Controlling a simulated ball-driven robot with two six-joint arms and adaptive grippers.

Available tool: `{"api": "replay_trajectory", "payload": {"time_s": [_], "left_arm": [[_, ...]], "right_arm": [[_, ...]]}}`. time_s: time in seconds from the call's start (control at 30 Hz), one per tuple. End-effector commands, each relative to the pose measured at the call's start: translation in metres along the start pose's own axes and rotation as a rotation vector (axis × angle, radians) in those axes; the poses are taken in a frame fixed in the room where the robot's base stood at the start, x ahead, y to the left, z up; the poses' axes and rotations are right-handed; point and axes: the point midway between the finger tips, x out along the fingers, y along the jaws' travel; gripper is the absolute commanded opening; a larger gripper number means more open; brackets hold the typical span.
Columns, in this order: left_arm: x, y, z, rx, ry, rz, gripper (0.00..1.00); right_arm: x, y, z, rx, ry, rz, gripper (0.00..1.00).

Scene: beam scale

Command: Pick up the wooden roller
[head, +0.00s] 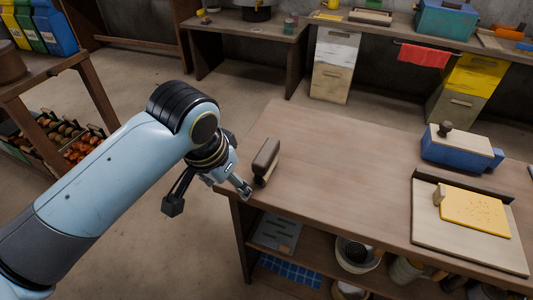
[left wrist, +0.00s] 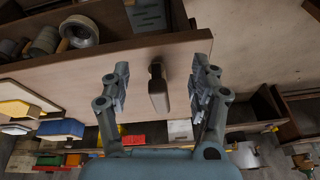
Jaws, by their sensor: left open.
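A brown wooden piece with a dark handle (head: 267,160), which looks like the wooden roller, stands near the left edge of the workbench top (head: 330,165). My left gripper (head: 209,197) is open and empty at that same edge, left of the piece in the head view, with one finger out past the edge. In the left wrist view the brown piece (left wrist: 158,94) shows between the two spread fingers (left wrist: 162,80), touching neither. How far it lies beyond the fingertips is hard to tell. My right gripper is in neither view.
On the bench's right are a blue box with a pale lid (head: 460,150) and a tray (head: 465,250) with a yellow sheet (head: 475,213) and a small tan wooden piece (head: 438,196). The bench's middle is clear. A lower shelf holds a pot (head: 358,252).

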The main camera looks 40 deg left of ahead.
Motion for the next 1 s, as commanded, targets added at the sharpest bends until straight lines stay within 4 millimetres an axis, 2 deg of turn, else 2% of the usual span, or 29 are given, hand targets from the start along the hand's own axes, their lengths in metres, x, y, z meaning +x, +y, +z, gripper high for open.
{"api": "replay_trajectory", "payload": {"time_s": [0.03,0.2,0.3,0.43,0.53,0.8,1.0], "left_arm": [[0.001,-0.001,-0.018,-0.018,0.005,0.0,0.62],[0.014,-0.003,-0.067,-0.086,0.002,0.002,0.62],[0.022,-0.005,-0.095,-0.126,-0.001,0.005,0.62],[0.029,-0.006,-0.122,-0.167,-0.006,0.009,0.62],[0.038,-0.006,-0.13,-0.181,-0.009,0.01,0.62],[0.081,-0.006,-0.13,-0.181,-0.009,0.01,0.62],[0.097,-0.006,-0.129,-0.18,-0.01,0.01,0.62]], "right_arm": [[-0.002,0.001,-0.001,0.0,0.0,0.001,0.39],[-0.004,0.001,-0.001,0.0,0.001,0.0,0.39],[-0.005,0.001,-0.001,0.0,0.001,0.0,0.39],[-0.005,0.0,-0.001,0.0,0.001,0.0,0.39],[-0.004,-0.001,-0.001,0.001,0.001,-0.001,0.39],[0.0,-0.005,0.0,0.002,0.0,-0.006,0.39],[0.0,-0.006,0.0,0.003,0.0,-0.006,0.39]]}}
